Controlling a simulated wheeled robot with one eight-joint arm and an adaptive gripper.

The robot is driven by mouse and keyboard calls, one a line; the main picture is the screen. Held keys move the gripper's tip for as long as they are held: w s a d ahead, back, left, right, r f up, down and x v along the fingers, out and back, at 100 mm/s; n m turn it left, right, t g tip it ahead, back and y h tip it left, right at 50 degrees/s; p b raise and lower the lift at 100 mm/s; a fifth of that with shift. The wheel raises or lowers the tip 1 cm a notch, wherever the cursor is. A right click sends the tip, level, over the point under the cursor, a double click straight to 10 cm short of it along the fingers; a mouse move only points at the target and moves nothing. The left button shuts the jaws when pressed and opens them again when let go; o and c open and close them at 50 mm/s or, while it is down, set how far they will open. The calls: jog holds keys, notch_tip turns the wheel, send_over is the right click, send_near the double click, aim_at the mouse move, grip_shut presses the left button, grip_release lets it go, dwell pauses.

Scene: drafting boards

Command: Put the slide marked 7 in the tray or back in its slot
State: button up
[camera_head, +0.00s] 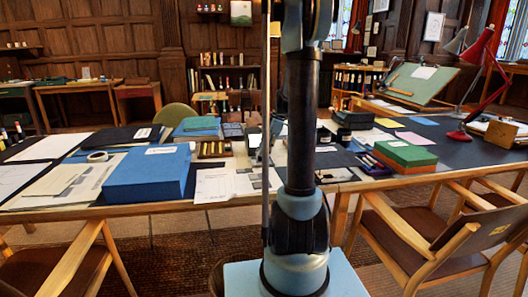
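I cannot make out a slide marked 7 in this view; any number is too small to read. A small wooden holder (213,149) with several narrow upright sections sits on the long table, left of my arm. I cannot tell whether it holds slides. No tray can be told for certain among the crowded things. My arm stands upright in the middle of the picture and hides part of the table behind it. My gripper is not in view.
The long table (130,210) crosses the view. A blue box (150,176) lies at its front left, and green and orange boxes (405,154) on the right. A red lamp (477,62) stands far right. Wooden chairs (425,240) block the near right; another stands near left (70,265).

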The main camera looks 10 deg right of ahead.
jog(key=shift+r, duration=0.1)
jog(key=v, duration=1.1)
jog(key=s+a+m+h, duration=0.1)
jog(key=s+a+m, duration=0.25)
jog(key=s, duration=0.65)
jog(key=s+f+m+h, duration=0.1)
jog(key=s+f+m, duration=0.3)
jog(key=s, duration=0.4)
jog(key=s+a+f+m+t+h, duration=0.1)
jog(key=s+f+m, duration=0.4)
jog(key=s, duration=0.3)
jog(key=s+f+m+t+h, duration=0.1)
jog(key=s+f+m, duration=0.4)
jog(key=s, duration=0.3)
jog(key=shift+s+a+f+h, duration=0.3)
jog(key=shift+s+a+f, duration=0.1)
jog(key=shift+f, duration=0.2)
